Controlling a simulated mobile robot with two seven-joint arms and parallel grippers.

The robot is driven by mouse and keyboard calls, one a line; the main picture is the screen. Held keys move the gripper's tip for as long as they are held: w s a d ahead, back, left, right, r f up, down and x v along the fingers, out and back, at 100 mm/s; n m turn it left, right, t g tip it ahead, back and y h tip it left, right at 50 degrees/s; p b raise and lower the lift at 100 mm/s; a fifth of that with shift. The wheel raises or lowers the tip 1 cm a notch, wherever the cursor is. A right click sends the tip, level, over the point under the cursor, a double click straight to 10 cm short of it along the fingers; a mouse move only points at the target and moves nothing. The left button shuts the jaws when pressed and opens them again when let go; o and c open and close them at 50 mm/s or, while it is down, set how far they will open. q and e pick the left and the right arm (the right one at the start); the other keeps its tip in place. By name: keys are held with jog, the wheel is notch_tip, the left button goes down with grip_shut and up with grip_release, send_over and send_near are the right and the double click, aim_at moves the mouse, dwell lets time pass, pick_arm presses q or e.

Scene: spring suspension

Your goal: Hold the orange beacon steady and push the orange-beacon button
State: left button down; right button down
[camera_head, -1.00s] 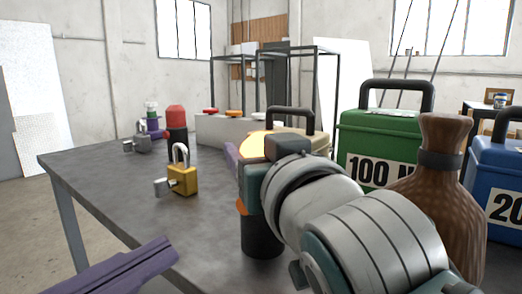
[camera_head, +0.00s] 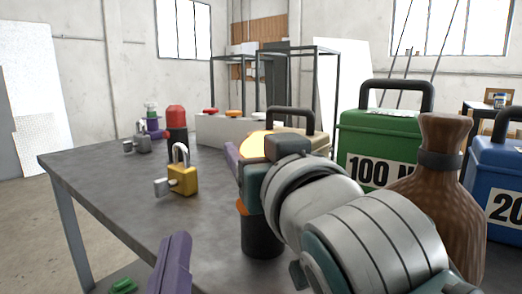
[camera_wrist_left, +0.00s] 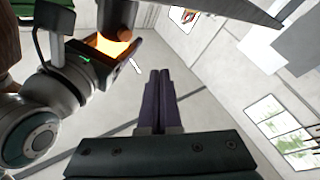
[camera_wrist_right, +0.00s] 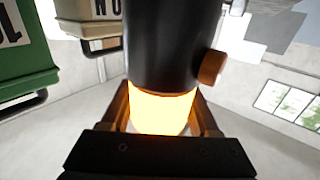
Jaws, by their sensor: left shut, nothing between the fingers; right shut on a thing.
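The orange beacon has a black base (camera_head: 262,240), a glowing orange top (camera_head: 256,146) and a round orange button (camera_head: 241,208) on its side. My right gripper (camera_head: 254,160) is shut around the orange top, which glows between the fingers in the right wrist view (camera_wrist_right: 160,108). The button shows clear of those fingers there (camera_wrist_right: 212,67). My left gripper (camera_head: 180,240) has purple fingers, pressed together and empty, at the front edge of the table, left of the beacon and apart from it. Its shut fingers also show in the left wrist view (camera_wrist_left: 159,78).
A yellow padlock (camera_head: 183,181) and a red beacon (camera_head: 176,120) stand on the grey table (camera_head: 110,180). Farther back is a pale block (camera_head: 215,129) with coloured buttons. A green weight box (camera_head: 385,130), a brown bottle (camera_head: 440,200) and a blue weight box (camera_head: 495,165) crowd the right.

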pick_arm(q)
jog(key=shift+w+d, duration=0.6)
jog(key=shift+w, duration=0.25)
jog(key=shift+w+d, duration=0.65)
jog(key=shift+w, duration=0.25)
jog(key=shift+w+d, duration=0.6)
jog(key=shift+w, duration=0.25)
jog(key=shift+w+d, duration=0.25)
jog(key=shift+w, duration=0.1)
dwell(0.5)
jog(key=shift+s+a, duration=0.2)
jog(key=shift+s, duration=0.2)
jog(key=shift+a, duration=0.1)
jog(key=shift+s+a, duration=0.55)
jog(key=shift+s, duration=0.25)
jog(key=shift+s+a, duration=0.6)
jog(key=shift+s, duration=0.25)
jog(key=shift+s+a, duration=0.55)
jog(key=shift+s, duration=0.25)
